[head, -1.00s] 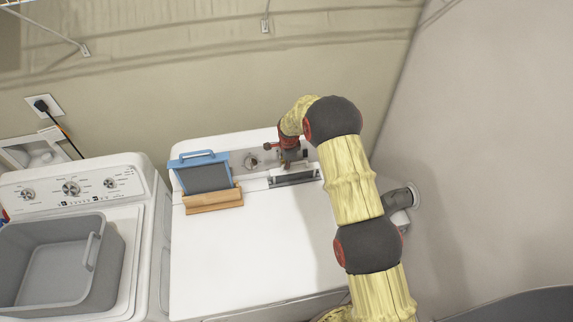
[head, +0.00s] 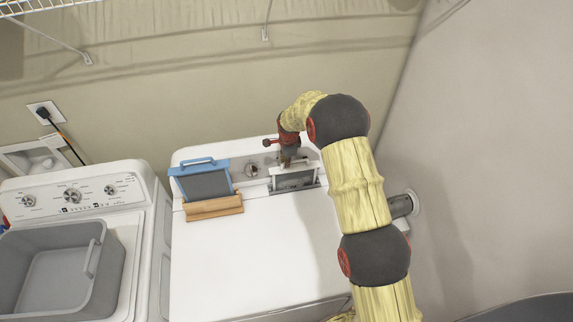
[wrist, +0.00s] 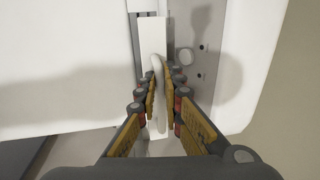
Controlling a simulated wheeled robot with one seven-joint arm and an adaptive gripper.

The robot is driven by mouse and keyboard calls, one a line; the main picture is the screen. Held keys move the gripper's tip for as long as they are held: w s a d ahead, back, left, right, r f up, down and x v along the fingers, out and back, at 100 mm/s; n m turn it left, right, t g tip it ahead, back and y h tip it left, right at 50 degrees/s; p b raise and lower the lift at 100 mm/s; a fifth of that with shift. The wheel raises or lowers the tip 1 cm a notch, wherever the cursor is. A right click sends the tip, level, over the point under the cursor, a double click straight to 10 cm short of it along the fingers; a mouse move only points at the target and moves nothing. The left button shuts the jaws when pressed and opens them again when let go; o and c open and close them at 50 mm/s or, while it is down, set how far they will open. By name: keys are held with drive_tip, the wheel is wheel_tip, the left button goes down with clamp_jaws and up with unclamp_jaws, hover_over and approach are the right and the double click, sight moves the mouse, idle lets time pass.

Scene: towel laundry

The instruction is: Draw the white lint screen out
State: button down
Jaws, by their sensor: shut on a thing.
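The white lint screen (head: 294,180) stands partly out of its slot in the dryer top (head: 250,250), with its grey mesh showing below the white frame. My gripper (head: 289,158) is above it, shut on its white handle. In the wrist view the white handle (wrist: 158,80) lies between the two fingers of my gripper (wrist: 163,95), and the white top edge of the screen (wrist: 152,38) shows beyond. The screen's lower part is hidden in the slot.
A blue-framed screen (head: 205,184) stands in a wooden holder (head: 214,207) on the dryer, left of the slot. A grey basket (head: 60,265) sits on the washer at left. The dryer top's front is clear. A wall is close behind.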

drive_tip(key=shift+r, duration=0.55)
drive_tip(key=shift+r+p, duration=0.65)
drive_tip(key=shift+r, duration=2.85)
wheel_tip(320, 180, up, 7)
drive_tip(key=p, duration=0.1)
drive_tip(key=shift+p, duration=0.4)
drive_tip(key=shift+r, duration=0.5)
drive_tip(key=shift+d+f, duration=0.1)
